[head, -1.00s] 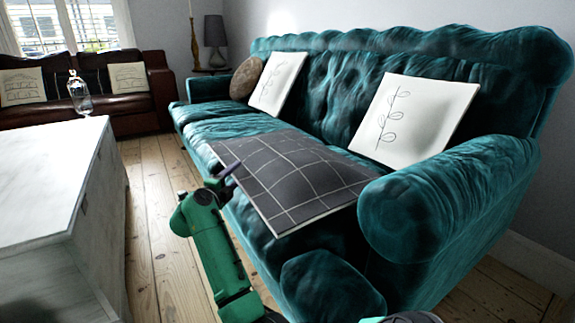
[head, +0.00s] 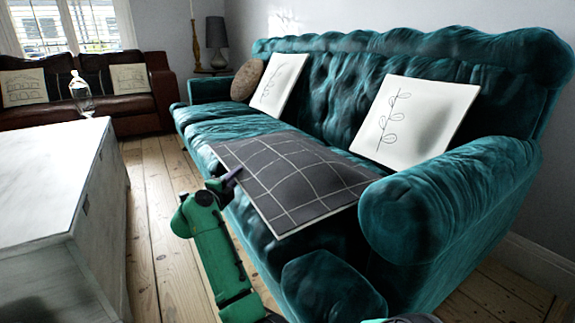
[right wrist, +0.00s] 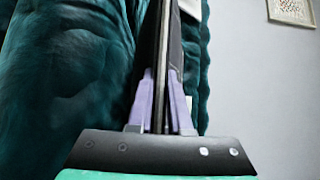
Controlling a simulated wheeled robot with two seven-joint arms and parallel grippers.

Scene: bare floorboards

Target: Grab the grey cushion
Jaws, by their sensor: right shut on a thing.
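The grey cushion (head: 290,175) is a flat dark grey square with a light grid pattern. It lies over the seat of the teal sofa in the head view, its near edge reaching past the seat front. My right gripper (head: 232,172) is at its left edge, shut on it. In the right wrist view the two purple fingers of the gripper (right wrist: 160,98) pinch the cushion's edge (right wrist: 162,50), seen edge-on as a thin dark slab. My left gripper does not show.
The teal sofa (head: 440,200) has a rolled arm at the near right. Two white cushions (head: 425,120) and a brown round cushion (head: 246,80) lean on its back. A white chest (head: 50,190) stands left, with bare floorboards (head: 155,220) between. A brown sofa (head: 120,100) is behind.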

